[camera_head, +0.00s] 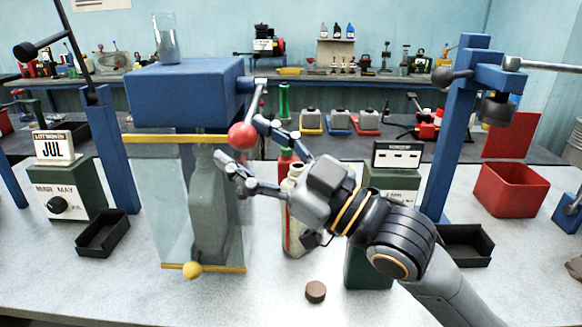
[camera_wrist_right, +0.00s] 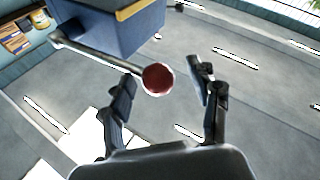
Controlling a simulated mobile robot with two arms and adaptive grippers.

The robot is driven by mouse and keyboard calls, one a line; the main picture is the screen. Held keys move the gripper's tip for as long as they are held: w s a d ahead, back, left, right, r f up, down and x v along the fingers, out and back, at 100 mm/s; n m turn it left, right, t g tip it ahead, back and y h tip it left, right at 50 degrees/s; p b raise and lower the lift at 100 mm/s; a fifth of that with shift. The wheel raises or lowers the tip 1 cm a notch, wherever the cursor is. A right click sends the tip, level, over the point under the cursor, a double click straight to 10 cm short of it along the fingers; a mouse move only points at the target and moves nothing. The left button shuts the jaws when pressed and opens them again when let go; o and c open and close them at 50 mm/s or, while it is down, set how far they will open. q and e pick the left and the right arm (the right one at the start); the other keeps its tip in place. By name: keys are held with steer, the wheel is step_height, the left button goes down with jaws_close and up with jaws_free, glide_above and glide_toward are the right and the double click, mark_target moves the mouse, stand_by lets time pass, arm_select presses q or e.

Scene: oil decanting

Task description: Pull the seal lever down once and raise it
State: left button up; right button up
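A blue press head (camera_head: 185,92) stands above a clear guarded bay that holds a grey-green bottle (camera_head: 212,205). A metal lever comes out of the right side of the blue head and ends in a red ball knob (camera_head: 242,136). My right gripper (camera_head: 238,140) is open, with its fingers reaching toward the red knob from the right. In the right wrist view the red knob (camera_wrist_right: 158,79) lies between the spread fingertips (camera_wrist_right: 165,80), with gaps visible on both sides. My left gripper is not in view.
Containers (camera_head: 295,205) stand partly behind my right gripper. A brown cap (camera_head: 315,291) lies on the front table. A second blue stand with a lever (camera_head: 455,120) and a red bin (camera_head: 511,189) are at right. A black tray (camera_head: 102,234) is at left.

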steer(key=v, duration=1.1)
steer(key=shift+r, duration=0.3)
steer(key=shift+s, duration=0.1)
